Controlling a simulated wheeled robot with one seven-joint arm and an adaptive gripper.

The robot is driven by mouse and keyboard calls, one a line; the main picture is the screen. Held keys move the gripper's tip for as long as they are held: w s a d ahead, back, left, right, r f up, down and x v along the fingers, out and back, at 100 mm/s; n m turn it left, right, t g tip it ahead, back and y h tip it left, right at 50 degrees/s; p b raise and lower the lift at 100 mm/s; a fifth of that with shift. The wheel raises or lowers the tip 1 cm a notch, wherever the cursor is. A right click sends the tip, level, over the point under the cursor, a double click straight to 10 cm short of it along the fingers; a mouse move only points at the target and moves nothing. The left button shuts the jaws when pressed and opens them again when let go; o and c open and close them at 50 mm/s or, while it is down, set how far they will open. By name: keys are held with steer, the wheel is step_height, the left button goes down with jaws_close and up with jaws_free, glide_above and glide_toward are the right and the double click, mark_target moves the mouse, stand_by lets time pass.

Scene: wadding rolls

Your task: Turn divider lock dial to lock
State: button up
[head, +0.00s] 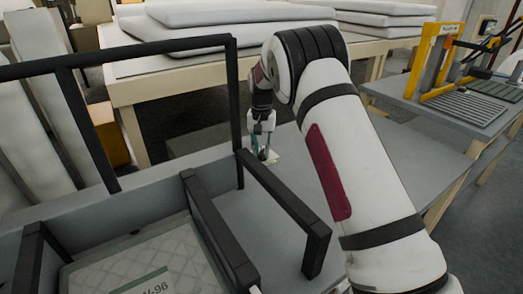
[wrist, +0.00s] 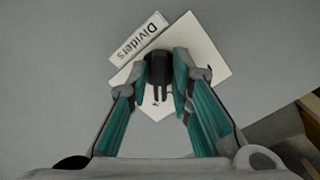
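The divider lock dial is a dark round knob (wrist: 158,68) with narrow prongs pointing towards the bottom of the wrist view. It sits on a white plate (wrist: 206,58) on a grey surface. A white label reading "Dividers" (wrist: 138,37) lies beside the plate's upper left edge. My gripper (wrist: 161,72) points down at the plate, with one teal-lined finger on each side of the knob. The fingertips appear to press on its sides. In the head view my gripper (head: 263,152) stands over the grey tabletop, and the dial is too small to make out there. Marks on the plate are partly hidden.
A black-framed grey bin (head: 205,215) stands close to the left of my gripper, its rail near the arm. Behind is a table (head: 135,88) with white padded slabs. A yellow-framed device (head: 437,60) stands on the right-hand table. The grey tabletop (head: 400,150) is largely clear.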

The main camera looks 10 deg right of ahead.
mark_target(261, 152)
stand_by(0.3)
step_height(261, 152, up, 12)
stand_by(0.5)
